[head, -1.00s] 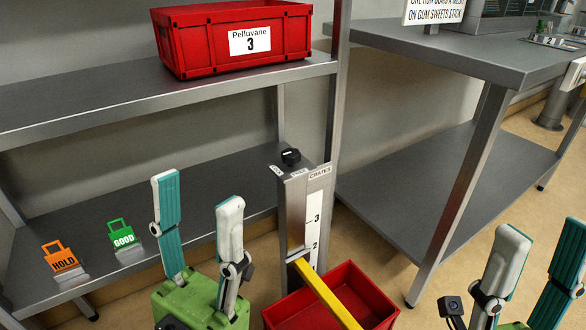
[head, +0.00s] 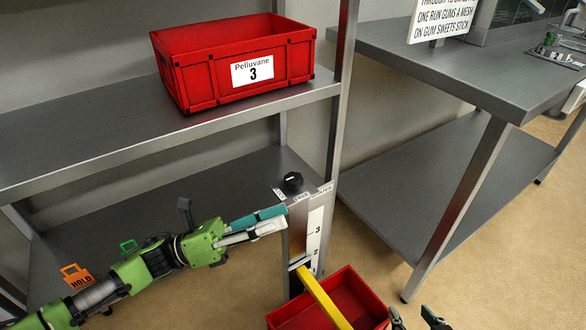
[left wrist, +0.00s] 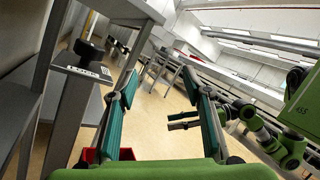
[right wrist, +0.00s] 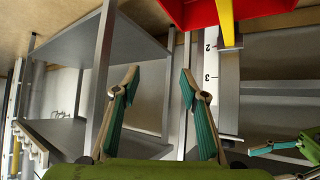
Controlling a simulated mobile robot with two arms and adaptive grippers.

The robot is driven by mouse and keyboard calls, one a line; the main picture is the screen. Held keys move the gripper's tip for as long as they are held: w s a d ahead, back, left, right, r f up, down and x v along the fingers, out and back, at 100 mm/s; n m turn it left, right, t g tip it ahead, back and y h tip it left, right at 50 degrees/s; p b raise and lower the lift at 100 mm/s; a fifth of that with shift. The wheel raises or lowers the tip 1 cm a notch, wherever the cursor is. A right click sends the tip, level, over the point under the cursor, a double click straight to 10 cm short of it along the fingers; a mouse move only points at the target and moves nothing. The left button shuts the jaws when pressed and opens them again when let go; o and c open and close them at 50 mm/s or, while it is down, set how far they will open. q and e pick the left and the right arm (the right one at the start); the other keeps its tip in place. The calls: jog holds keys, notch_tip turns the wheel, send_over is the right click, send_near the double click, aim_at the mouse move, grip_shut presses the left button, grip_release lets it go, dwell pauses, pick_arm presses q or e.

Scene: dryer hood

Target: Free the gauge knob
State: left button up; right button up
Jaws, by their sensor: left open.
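The black gauge knob (head: 293,181) sits on top of the grey gauge post (head: 297,240), with small labels beside it that are hard to read. The knob also shows at the upper left of the left wrist view (left wrist: 90,50). My left gripper (head: 284,217) is open and empty, its fingertips beside the post's upper part and lower than the knob in the head view. Whether they touch the post I cannot tell. My right gripper (right wrist: 160,73) is open and empty in the right wrist view. Only its tips show at the head view's bottom edge.
A yellow bar (head: 325,299) slants from the gauge over a red crate (head: 352,282) below. Another red crate (head: 215,88), labelled Pelluvane 3, stands on the upper shelf (head: 90,130).

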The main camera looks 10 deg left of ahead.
aim_at(285, 183)
pick_arm(q)
jog(key=w+a+f+m+y+p, duration=0.15)
jog(key=w+a+m+y, duration=0.35)
jog(key=a, duration=0.5)
jog(key=shift+h, duration=0.5)
jog(key=x, duration=1.3)
jog(key=shift+w+r+p, duration=0.25)
jog(key=shift+w+p, duration=0.15)
jog(key=shift+w, duration=0.15)
pick_arm(e)
jog(key=s+d+f+g, duration=0.2)
jog(key=s+g, duration=0.1)
jog(key=s, duration=0.3)
jog(key=s+d+f+g+h, duration=0.1)
jog(key=s+d+f+g, duration=0.1)
jog(key=s, duration=0.4)
jog(key=shift+s+f+g+h, duration=0.3)
jog(key=shift+f+g, duration=0.25)
jog(key=shift+g, duration=0.15)
pick_arm(q)
jog(key=c, duration=1.1)
